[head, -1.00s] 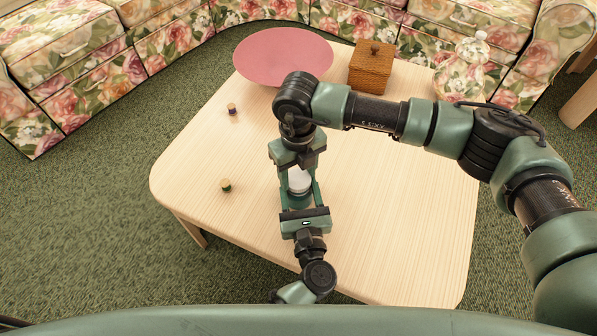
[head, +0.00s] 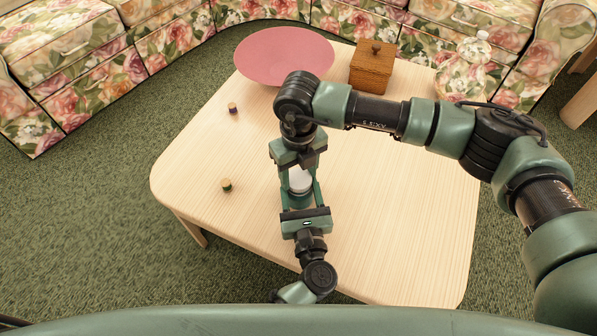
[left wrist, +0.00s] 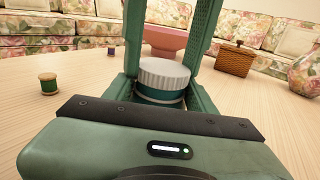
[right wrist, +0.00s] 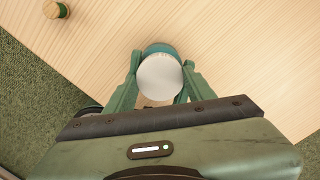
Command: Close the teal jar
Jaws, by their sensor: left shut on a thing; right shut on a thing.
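The teal jar (head: 299,201) stands upright on the wooden table, with its white ribbed lid (head: 300,182) on top. In the left wrist view the lid (left wrist: 163,74) sits level on the teal body (left wrist: 160,97); I cannot tell how tightly it is on. My left gripper (head: 299,205) reaches in from the near side and is shut on the jar's body. My right gripper (head: 299,179) points down from above and is shut on the lid, a finger on each side. The right wrist view shows the lid's round top (right wrist: 159,77) between its fingertips.
A green spool (head: 226,185) and a purple spool (head: 233,108) stand left of the jar. A pink bowl (head: 262,56), a wicker box (head: 371,68) and a floral vase (head: 460,78) are at the back. The table's right side (head: 420,220) is clear.

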